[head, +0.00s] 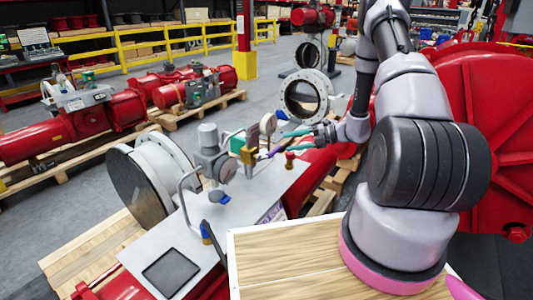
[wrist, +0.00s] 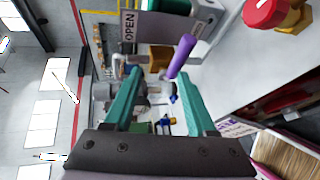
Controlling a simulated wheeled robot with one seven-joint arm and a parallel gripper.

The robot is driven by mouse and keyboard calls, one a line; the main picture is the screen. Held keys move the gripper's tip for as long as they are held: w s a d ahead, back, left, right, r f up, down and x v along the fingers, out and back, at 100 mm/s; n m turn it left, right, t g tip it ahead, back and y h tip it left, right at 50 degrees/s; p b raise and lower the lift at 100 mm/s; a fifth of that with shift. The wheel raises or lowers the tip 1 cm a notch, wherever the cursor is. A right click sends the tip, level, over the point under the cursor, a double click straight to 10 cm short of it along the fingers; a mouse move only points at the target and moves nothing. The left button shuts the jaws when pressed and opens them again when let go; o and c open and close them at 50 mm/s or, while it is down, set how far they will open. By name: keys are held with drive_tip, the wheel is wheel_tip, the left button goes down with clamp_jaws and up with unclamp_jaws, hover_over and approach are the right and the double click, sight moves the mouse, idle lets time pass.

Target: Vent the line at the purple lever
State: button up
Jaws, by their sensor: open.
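The purple lever (head: 275,151) is a short rod sticking out of the brass valve body (head: 248,154) on the grey panel. My gripper (head: 288,141) is at the lever's right, with its teal fingers pointing left toward the valve. In the wrist view, the purple lever (wrist: 181,56) shows at the tips of my open gripper (wrist: 163,70), nearer the right finger. It slants between the fingertip lines; I cannot tell whether a finger touches it. Nothing is held.
A red knob (wrist: 266,13) on a brass fitting stands right of the lever; it also shows in the head view (head: 289,158). An "OPEN" sign (wrist: 129,32) is near the lever.

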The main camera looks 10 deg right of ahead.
sight(269, 153)
drive_tip(key=w+a+f+m, duration=0.1)
drive_tip(key=w+a+f, duration=0.1)
drive_tip(key=a+f, duration=0.1)
drive_tip(key=w+a+f+m+t, duration=0.1)
drive_tip(key=w+a+f, duration=0.1)
drive_tip(key=a, duration=0.4)
drive_tip(key=shift+f, duration=0.5)
clamp_jaws()
idle(1.1)
